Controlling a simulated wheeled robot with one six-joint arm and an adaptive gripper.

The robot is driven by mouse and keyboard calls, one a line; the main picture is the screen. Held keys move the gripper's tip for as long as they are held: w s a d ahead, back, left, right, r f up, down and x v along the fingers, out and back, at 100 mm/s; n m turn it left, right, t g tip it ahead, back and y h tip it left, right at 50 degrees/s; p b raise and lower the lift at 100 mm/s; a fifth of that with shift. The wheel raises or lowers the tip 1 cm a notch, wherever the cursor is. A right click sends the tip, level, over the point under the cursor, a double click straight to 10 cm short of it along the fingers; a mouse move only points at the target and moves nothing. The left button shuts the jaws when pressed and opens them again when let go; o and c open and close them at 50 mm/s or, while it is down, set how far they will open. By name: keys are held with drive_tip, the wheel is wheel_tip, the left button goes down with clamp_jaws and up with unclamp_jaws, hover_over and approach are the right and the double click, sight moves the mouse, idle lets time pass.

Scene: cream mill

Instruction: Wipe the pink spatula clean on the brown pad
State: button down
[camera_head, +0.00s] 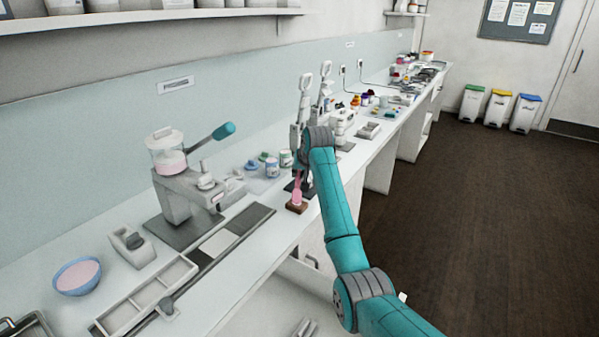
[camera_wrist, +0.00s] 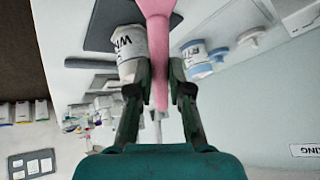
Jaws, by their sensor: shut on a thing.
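The pink spatula (camera_head: 297,190) points downward in the head view, its broad end at the small brown pad (camera_head: 298,207). They overlap in this view, and I cannot tell whether they touch. The pad lies near the front edge of the counter. In the wrist view my gripper (camera_wrist: 160,92) is shut on the slim handle of the pink spatula (camera_wrist: 156,30), whose wider part runs off the top edge. My arm partly hides my gripper in the head view. The pad cannot be made out in the wrist view.
A machine with a pink-filled hopper (camera_head: 177,185) stands left of the pad. A blue bowl of pink stuff (camera_head: 78,275) and a white divided tray (camera_head: 150,296) are nearer. Small jars (camera_head: 271,168) and tall lever devices stand close behind my gripper. Bins (camera_head: 497,107) stand far off.

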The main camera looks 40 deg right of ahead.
drive_tip(key=shift+r, duration=0.15)
drive_tip(key=shift+r, duration=2.85)
